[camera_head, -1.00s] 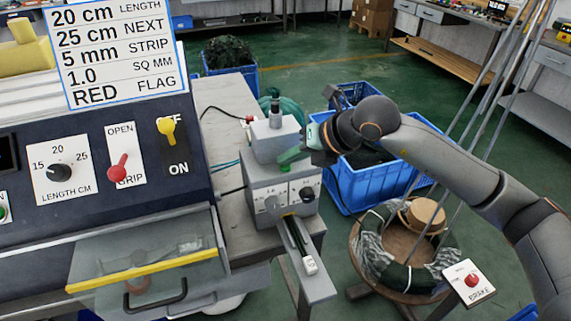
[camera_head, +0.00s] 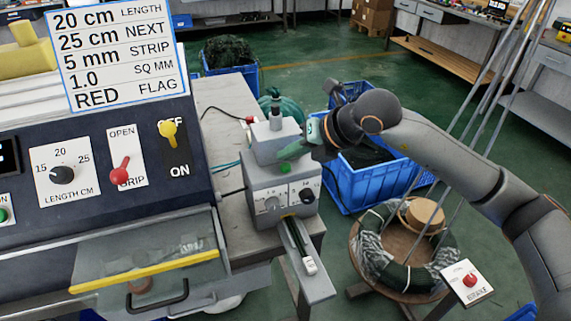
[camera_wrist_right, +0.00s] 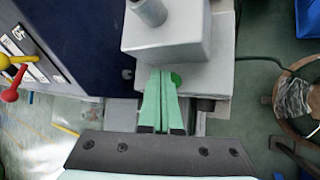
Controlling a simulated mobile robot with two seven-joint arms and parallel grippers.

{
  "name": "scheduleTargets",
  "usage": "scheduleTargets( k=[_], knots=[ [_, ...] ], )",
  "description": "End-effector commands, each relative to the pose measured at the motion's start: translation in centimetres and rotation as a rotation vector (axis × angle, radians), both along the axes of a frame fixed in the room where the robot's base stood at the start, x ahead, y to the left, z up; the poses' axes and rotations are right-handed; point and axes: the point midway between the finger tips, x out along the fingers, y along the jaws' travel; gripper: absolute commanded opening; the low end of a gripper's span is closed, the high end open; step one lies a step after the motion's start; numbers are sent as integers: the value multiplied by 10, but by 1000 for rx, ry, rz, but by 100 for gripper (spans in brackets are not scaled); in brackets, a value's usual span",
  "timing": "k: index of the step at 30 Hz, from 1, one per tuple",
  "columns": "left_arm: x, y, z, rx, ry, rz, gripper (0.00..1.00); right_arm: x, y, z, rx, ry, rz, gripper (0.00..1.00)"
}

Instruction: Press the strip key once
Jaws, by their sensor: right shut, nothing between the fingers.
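A small grey bench machine (camera_head: 262,178) stands on the table right of the big dark panel. It carries a round green key (camera_head: 285,169) on its front upper part, which looks like the strip key; no label on it is readable. The key also shows in the wrist view (camera_wrist_right: 176,79), right beside the fingertips. My right gripper (camera_head: 282,155) has green fingers, shut and empty. Its tips are just above the key in the head view, and I cannot tell whether they touch it. The gripper also shows in the wrist view (camera_wrist_right: 160,75). My left gripper is not in view.
The machine has two dials on its front and a sloping chute (camera_head: 305,265) below. The dark control panel (camera_head: 90,175) with levers stands at left under a white order card (camera_head: 115,52). Blue crates (camera_head: 350,190) and a wire reel (camera_head: 405,250) stand at right.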

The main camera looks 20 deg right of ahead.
Motion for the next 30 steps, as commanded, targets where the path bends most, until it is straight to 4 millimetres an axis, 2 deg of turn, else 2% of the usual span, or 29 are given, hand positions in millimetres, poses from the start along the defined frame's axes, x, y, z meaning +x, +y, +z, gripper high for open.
scheduleTargets(
  k=[15,30],
  knots=[
    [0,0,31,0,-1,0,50,0,0,48,0,-1,-1,0],
    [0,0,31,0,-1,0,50,0,0,49,0,-1,-1,0]
  ],
)
